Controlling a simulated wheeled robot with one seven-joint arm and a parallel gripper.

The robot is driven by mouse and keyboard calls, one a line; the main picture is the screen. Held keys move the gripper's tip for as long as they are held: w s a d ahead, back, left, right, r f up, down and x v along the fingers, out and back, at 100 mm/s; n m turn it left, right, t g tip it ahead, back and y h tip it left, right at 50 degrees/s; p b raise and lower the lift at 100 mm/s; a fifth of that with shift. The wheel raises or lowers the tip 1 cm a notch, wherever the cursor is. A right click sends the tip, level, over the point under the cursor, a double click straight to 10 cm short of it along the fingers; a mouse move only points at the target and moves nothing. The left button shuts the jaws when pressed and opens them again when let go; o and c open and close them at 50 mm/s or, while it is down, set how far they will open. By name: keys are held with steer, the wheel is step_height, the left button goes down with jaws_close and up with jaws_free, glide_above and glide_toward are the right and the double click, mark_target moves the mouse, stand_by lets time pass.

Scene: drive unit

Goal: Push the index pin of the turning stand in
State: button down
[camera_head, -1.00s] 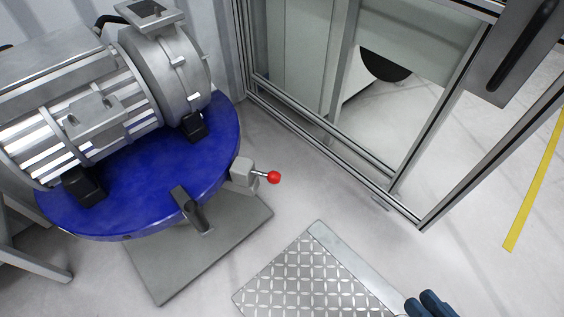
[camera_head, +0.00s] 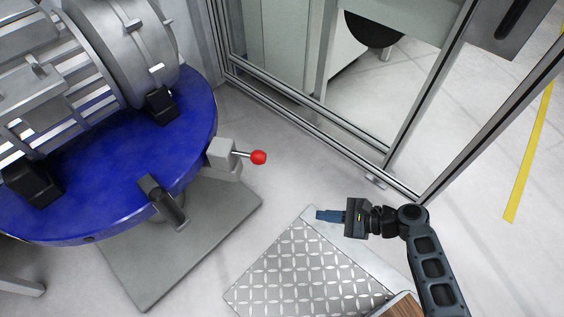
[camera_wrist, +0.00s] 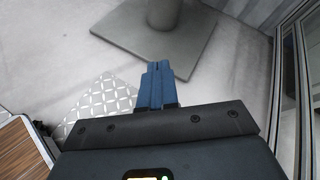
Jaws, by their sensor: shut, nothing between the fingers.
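The index pin (camera_head: 258,157) is a red ball knob on a short metal rod. It sticks out to the right from a grey block (camera_head: 222,152) at the rim of the blue round turntable (camera_head: 120,165) of the turning stand. My gripper (camera_head: 319,215) is shut and empty, to the right of and nearer than the knob, clearly apart from it, its fingers pointing left. In the wrist view the shut blue fingers (camera_wrist: 157,68) point towards the stand's grey base plate (camera_wrist: 160,35). The pin is not visible in the wrist view.
A grey motor (camera_head: 90,60) is clamped on the turntable. A black-handled lever (camera_head: 163,200) sits at its front rim. A metal-framed glass enclosure (camera_head: 310,130) stands behind. A checker-plate step (camera_head: 300,265) lies below my gripper. The floor between knob and gripper is clear.

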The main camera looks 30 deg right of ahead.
steer(key=w+d+r+m+t+y+b, duration=0.2)
steer(key=w+d+r+m+y, duration=0.1)
steer(key=w+d+r+y, duration=0.4)
steer(key=h+b, duration=0.2)
glide_toward(265, 158)
steer(key=x, duration=0.5)
steer(key=shift+w+a+f, duration=0.15)
steer(key=shift+w+f, duration=0.15)
steer(key=shift+f, duration=0.05)
steer(key=shift+w+a, duration=0.4)
steer(key=shift+a, duration=0.05)
steer(key=shift+x, duration=1.95)
steer(key=shift+r, duration=0.15)
